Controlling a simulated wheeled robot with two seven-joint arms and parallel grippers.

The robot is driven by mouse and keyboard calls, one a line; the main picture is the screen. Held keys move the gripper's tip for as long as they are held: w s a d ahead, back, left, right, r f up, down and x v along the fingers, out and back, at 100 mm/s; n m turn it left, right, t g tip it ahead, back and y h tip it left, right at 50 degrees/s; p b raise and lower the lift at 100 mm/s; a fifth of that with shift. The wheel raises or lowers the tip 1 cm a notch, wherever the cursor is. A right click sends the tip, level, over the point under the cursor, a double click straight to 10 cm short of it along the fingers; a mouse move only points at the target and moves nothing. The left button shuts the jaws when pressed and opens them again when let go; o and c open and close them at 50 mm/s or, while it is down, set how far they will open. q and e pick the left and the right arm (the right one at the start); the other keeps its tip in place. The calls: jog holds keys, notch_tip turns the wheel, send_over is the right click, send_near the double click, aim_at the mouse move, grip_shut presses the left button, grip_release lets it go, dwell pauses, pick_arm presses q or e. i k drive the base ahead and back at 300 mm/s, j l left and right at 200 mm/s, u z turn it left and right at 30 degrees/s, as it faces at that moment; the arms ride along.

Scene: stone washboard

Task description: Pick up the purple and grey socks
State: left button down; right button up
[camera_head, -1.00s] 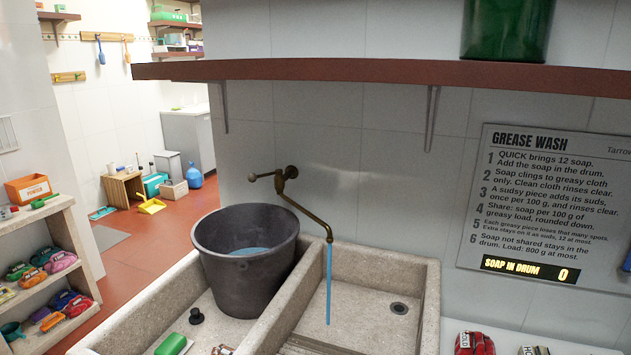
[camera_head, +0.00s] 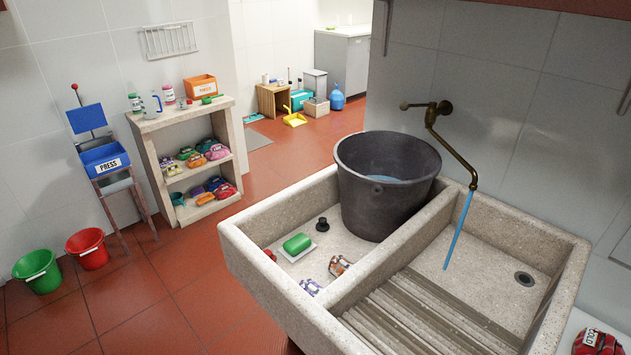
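No item can be told for certain as the purple and grey socks. A small purple and pale patterned bundle (camera_head: 311,287) lies in the left basin near its front wall, partly hidden by the rim. A similar purple and pale bundle (camera_head: 170,167) sits at the left of the shelf unit's upper level, among several coloured bundles. More bundles, some purple (camera_head: 214,184), lie on the lower level; they are too small to tell apart. Neither of my grippers is in view.
The stone sink (camera_head: 262,292) holds a dark bucket (camera_head: 387,185), a green soap block (camera_head: 297,243) and an orange patterned bundle (camera_head: 339,265). Water runs from the tap (camera_head: 440,128). Red floor between is clear.

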aim_at(310, 287)
jog(key=i+j+z, duration=0.4)
jog(key=j, duration=0.2)
jog(key=i+j+z, duration=0.2)
jog(key=j, duration=0.15)
jog(key=k+l+z, duration=0.3)
jog(key=k, duration=0.15)
